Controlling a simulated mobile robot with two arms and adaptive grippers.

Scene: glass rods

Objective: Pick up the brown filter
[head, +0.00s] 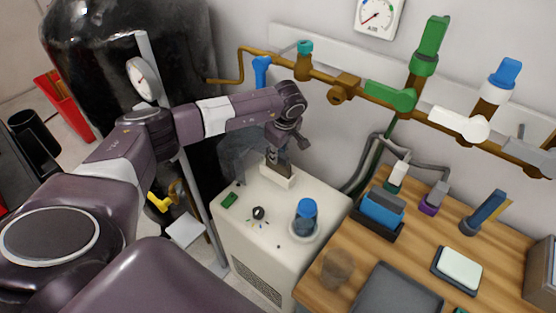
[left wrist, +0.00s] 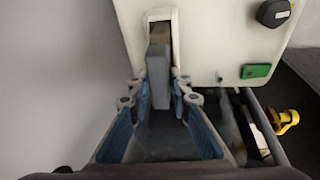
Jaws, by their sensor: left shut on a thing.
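My left gripper (head: 279,150) is above the holder in the head view. In the left wrist view, its two blue-grey fingers (left wrist: 160,92) are on either side of the slab, shut on it. The slab's lower end is inside the slot (left wrist: 160,22), so how deep it sits cannot be told. My right gripper is not in view.
The machine top (head: 262,211) also carries a black knob (head: 258,213), a green switch (head: 229,201) and a blue-capped container (head: 305,215). Pipes with valves (head: 404,98) run along the wall behind. A wooden table (head: 400,240) with trays and tools stands at right.

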